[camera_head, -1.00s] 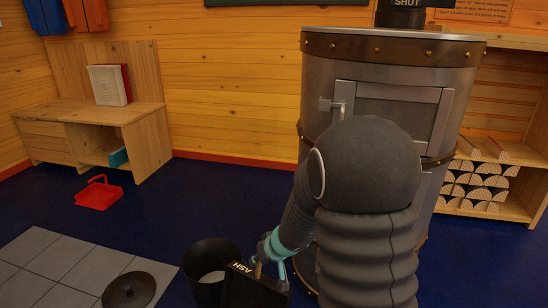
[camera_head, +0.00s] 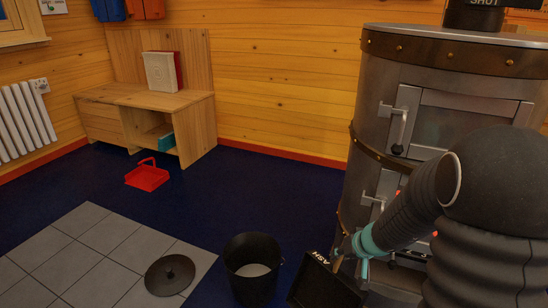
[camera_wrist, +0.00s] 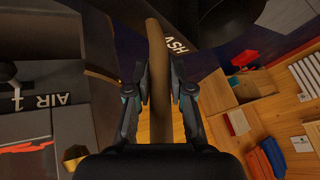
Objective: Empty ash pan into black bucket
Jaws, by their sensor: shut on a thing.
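My gripper (camera_head: 354,246) is shut on the handle of the ash pan (camera_head: 325,285), a black pan with white "ASH" lettering. In the wrist view the brown handle (camera_wrist: 157,80) runs between the two fingers of my gripper (camera_wrist: 159,85). The pan is beside the stove, to the right of the black bucket (camera_head: 250,286), and its lower part is cut off by the picture's bottom edge. The bucket stands open and upright on the floor with pale grey matter inside. I cannot tell what the pan holds.
The bucket's dark lid (camera_head: 170,275) lies on grey floor tiles (camera_head: 95,255). The metal stove (camera_head: 365,150) stands close on the right. A red dustpan (camera_head: 147,177) lies near a wooden desk (camera_head: 150,95). Blue floor between them is clear.

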